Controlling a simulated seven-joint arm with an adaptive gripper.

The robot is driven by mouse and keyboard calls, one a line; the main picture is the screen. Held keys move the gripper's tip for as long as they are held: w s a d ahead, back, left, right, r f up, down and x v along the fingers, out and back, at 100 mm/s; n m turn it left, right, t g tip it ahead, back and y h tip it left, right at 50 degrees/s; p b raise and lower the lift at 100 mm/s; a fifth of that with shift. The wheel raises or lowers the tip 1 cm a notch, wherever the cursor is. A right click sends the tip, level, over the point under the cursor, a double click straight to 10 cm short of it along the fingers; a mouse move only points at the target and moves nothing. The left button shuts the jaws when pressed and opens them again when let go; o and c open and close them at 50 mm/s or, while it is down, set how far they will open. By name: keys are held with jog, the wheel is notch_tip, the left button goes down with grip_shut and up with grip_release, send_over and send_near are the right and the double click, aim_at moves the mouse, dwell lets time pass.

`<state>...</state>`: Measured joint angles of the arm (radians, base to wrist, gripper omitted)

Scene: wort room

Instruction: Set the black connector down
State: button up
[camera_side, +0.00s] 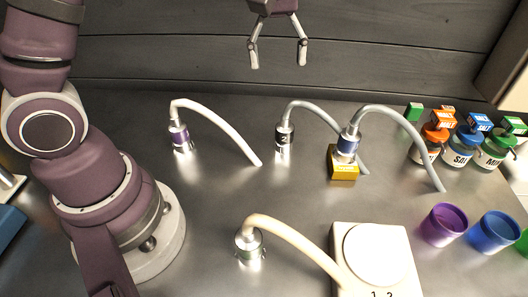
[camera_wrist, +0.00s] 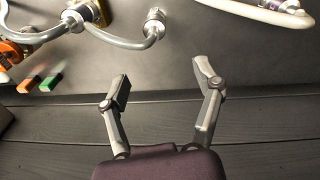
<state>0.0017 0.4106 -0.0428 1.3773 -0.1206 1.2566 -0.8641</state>
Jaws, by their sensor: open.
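The black connector (camera_side: 284,137) stands upright on the grey metal worktop (camera_side: 215,215), with a grey hose curving from its top to the right. In the wrist view a silver-ended connector (camera_wrist: 154,22), apparently the same one, shows at the top. My gripper (camera_side: 278,65) is open and empty, high above and behind the black connector, apart from it. The wrist view shows its two spread fingers (camera_wrist: 160,80) with nothing between them.
A blue-banded connector (camera_side: 348,143) stands on a yellow block (camera_side: 343,166) close right. A purple-banded connector (camera_side: 180,137) stands left, a green-banded one (camera_side: 249,245) in front. A white device (camera_side: 404,240), jars (camera_side: 461,155) and cups (camera_side: 443,226) occupy the right. A dark plank wall (camera_side: 180,45) rises behind.

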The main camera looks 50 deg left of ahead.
jog(key=s+r+m+t, duration=0.1)
jog(key=s+m+t, duration=0.3)
jog(key=s+m, duration=0.6)
jog(key=s, duration=0.4)
jog(key=shift+r+m, duration=0.35)
jog(key=shift+m, duration=0.05)
